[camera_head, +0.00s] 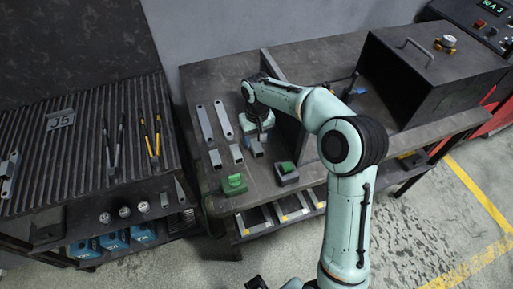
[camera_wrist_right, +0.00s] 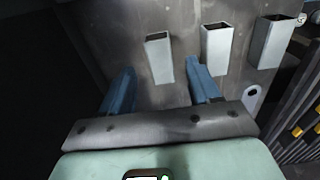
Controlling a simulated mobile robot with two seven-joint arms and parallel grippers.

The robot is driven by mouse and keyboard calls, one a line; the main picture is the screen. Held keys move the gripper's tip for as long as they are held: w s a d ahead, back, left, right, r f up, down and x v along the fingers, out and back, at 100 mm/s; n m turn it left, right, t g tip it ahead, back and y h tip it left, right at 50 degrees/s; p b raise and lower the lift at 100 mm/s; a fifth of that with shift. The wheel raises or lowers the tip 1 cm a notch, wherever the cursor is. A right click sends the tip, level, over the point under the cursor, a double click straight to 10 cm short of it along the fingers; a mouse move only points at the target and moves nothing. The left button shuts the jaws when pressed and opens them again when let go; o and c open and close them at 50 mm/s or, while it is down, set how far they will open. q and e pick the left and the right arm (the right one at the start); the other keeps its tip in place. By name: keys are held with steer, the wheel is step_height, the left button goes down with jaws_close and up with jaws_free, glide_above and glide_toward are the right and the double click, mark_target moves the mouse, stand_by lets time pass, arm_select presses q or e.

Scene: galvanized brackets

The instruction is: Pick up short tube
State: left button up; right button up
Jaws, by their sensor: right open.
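Three short square grey tubes lie side by side on the workbench, each with an open end. In the head view they are the left tube (camera_head: 215,158), the middle tube (camera_head: 237,153) and the right tube (camera_head: 256,149). My right gripper (camera_head: 261,136) is over the right tube, partly hiding it. In the right wrist view, the blue fingers of the right gripper (camera_wrist_right: 161,73) are apart, with that nearest tube (camera_wrist_right: 160,58) showing between and beyond their tips. The other two tubes (camera_wrist_right: 217,47) (camera_wrist_right: 268,45) are outside the fingers. My left gripper is not seen.
Flat bars (camera_head: 204,122) lie behind the tubes. A green block (camera_head: 234,184) and a dark green-topped block (camera_head: 286,173) sit near the front edge. An upright divider (camera_head: 290,125) stands right of the gripper, a large dark box (camera_head: 428,85) farther right. A ribbed rack (camera_head: 85,150) is left.

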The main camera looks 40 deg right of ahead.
mark_target(257, 148)
steer(key=shift+f, duration=1.35)
jaws_close()
